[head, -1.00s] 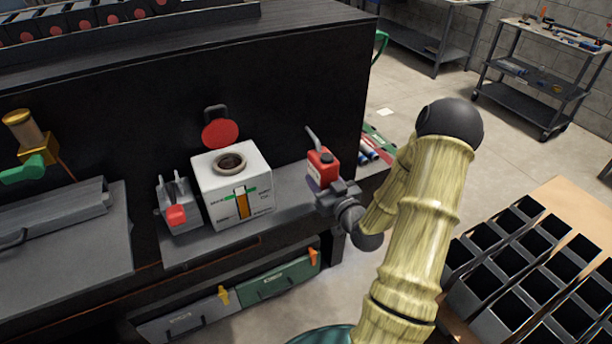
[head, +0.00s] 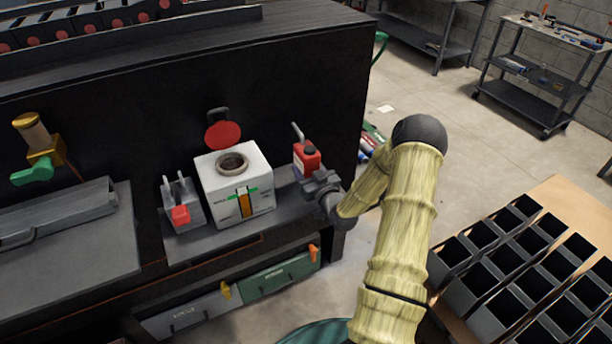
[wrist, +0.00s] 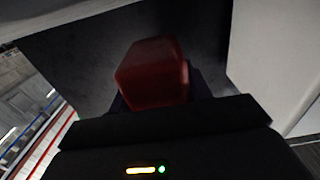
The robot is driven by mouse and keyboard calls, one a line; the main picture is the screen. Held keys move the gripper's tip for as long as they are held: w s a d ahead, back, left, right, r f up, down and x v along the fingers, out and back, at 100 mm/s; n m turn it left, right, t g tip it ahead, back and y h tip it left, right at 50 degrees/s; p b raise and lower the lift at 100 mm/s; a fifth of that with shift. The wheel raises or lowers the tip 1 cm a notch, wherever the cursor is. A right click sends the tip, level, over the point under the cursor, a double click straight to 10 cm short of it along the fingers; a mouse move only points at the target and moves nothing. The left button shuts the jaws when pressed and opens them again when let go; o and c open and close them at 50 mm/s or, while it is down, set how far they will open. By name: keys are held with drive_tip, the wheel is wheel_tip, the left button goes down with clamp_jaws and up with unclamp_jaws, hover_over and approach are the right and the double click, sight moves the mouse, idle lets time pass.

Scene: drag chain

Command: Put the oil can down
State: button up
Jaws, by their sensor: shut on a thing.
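I cannot tell whether the can's base touches the shelf. In the wrist view the red can (wrist: 152,74) fills the middle, dark and slightly blurred, between my fingers. The fingertips are mostly hidden there.
A white box (head: 235,190) with a round opening and open red cap (head: 223,134) stands left of the can. A grey holder with a red part (head: 180,214) is farther left. A black wall rises behind. Drawers (head: 275,278) lie below the shelf. A bin rack (head: 520,270) stands at right.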

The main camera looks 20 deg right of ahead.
wheel_tip(320, 180, down, 3)
drive_tip(key=shift+w+r+p, duration=0.1)
drive_tip(key=shift+r+p, duration=0.05)
drive_tip(key=shift+p, duration=0.15)
drive_tip(key=shift+w+f, duration=0.3)
drive_tip(key=shift+w, duration=0.05)
drive_tip(key=shift+w+a+f, duration=0.1)
drive_tip(key=shift+a, duration=0.05)
drive_tip(key=shift+f, duration=0.1)
drive_tip(key=o, duration=1.3)
drive_tip(key=shift+s, duration=0.2)
drive_tip(key=shift+r, duration=0.2)
